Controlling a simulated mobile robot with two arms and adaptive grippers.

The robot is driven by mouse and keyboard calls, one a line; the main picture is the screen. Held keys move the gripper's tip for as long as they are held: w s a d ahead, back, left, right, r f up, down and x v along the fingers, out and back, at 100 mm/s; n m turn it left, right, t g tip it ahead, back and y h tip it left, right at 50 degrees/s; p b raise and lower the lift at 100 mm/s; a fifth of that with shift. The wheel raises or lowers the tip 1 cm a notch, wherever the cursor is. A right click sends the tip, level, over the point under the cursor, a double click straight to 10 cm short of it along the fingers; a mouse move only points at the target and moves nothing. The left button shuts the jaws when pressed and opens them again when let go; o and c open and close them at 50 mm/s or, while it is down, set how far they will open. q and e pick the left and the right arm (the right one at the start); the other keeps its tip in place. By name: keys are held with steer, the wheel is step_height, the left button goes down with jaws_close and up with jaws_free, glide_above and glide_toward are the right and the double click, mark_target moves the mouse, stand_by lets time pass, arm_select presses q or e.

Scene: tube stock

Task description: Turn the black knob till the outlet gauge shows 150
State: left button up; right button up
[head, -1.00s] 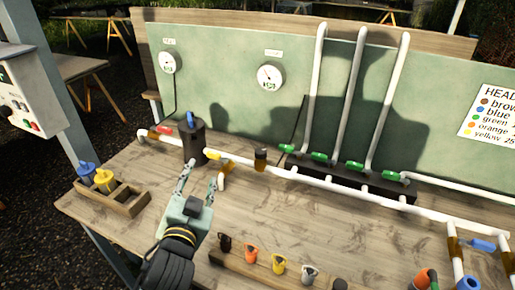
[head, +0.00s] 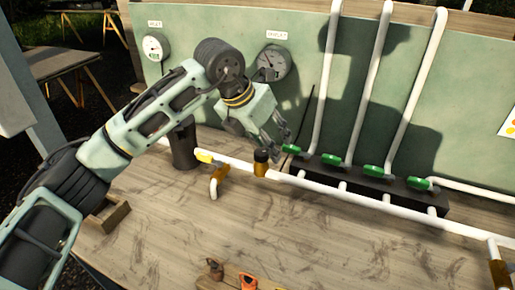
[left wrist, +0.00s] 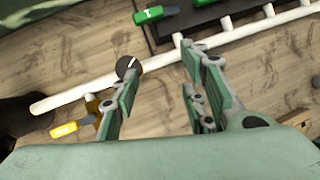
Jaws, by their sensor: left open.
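The black knob (head: 261,155) sits upright on a brass fitting on the white pipe. In the left wrist view the knob (left wrist: 128,66) shows a pale line on its top. My left gripper (head: 281,142) is open and empty, pointing down above and slightly right of the knob. In the left wrist view the knob lies by the tip of the left finger, not centred between the fingers (left wrist: 160,72); whether they touch is unclear. My right gripper is out of view.
A yellow valve lever (head: 204,156) and a black cylinder (head: 184,150) stand left of the knob. Several green valves (head: 375,171) sit on a black block to the right. The inlet gauge (head: 155,46) is at left. The table front is mostly clear.

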mark_target(258, 151)
arm_select(q)
steer(key=w+a+y, duration=0.2)
steer(key=a, duration=0.2)
steer(key=shift+n+t, duration=0.3)
steer(key=shift+t, duration=0.1)
steer(key=p+x, duration=0.1)
steer(key=x, duration=0.5)
steer(key=shift+w+d+f, duration=0.1)
steer(key=shift+f, duration=0.15)
steer(key=shift+c, duration=0.2)
